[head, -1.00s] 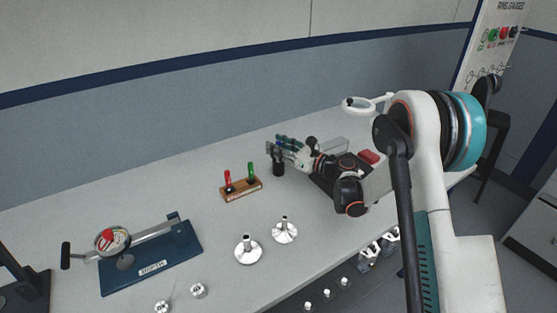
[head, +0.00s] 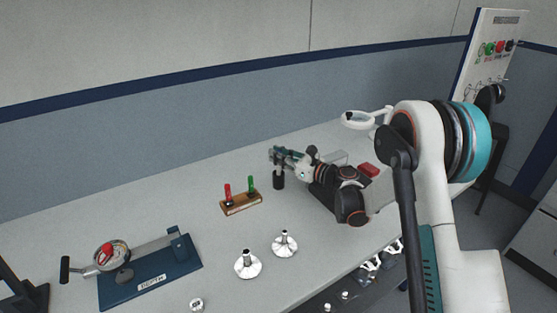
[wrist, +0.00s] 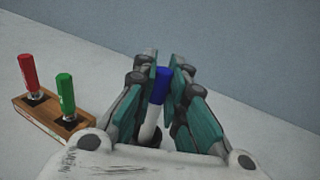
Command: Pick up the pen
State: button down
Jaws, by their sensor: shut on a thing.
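The pen (wrist: 152,121) is white with a blue cap (wrist: 161,86) and stands slightly tilted between my gripper's fingers in the wrist view. My gripper (wrist: 162,78) is shut on it, with teal and grey fingers on both sides. In the head view my gripper (head: 277,155) is at the back of the bench, over a small black cup (head: 278,181). The pen cannot be made out there. The pen's lower end is hidden, so I cannot tell whether it is still in the cup.
A wooden block (head: 241,203) holds a red and a green plug gauge left of my gripper. Two flanged metal parts (head: 248,264) stand nearer the front. A blue depth gauge stand (head: 152,270) is at left. A red box (head: 368,170) lies behind my arm.

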notch_tip(320, 180, up, 18)
jog(key=p, duration=0.5)
jog(key=shift+r, duration=0.15)
